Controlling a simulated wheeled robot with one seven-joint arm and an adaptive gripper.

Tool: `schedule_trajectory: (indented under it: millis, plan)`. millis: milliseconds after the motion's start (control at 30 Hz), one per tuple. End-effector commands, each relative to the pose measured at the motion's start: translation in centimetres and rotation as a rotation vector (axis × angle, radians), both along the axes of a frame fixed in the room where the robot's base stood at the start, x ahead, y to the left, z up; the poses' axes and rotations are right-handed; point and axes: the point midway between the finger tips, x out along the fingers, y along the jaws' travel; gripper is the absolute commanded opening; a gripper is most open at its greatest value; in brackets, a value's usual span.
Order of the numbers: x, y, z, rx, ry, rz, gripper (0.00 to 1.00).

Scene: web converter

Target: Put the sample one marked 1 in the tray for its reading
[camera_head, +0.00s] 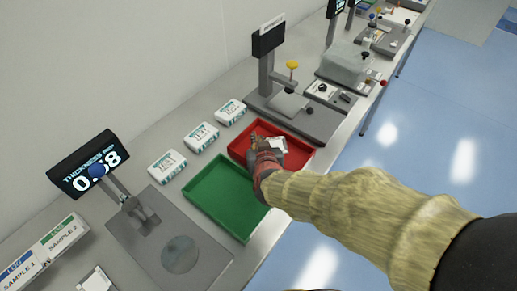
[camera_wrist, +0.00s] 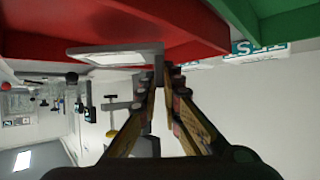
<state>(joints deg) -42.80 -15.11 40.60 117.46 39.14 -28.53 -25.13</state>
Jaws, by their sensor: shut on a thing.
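My gripper (camera_head: 262,143) is over the red tray (camera_head: 306,154) in the head view. It is shut on a flat white sample (camera_head: 277,146). In the wrist view the sample (camera_wrist: 115,57) sticks out from between the fingertips (camera_wrist: 162,70), close to the red tray (camera_wrist: 190,22); I cannot tell if it touches the tray. No mark on the held sample is readable. The green tray (camera_head: 215,212) is empty beside the red one.
A sign (camera_head: 45,248) with sample labels stands at the left, with another white piece (camera_head: 95,281) near it. Several white labelled boxes (camera_head: 201,137) line the wall. A second gauge (camera_head: 268,65) stands behind the red tray. The bench's front edge is near my arm.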

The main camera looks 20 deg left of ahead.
Motion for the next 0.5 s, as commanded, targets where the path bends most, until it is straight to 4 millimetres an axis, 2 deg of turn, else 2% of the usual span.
schedule_trajectory:
  millis: [33,167,500]
  plan:
    - [-0.1,-0.1,-1.4,-0.002,0.002,0.000,0.00]
    - [-0.1,-0.1,-3.1,-0.002,0.002,0.000,0.00]
    - [-0.1,-0.1,-3.2,-0.002,0.002,0.000,0.00]
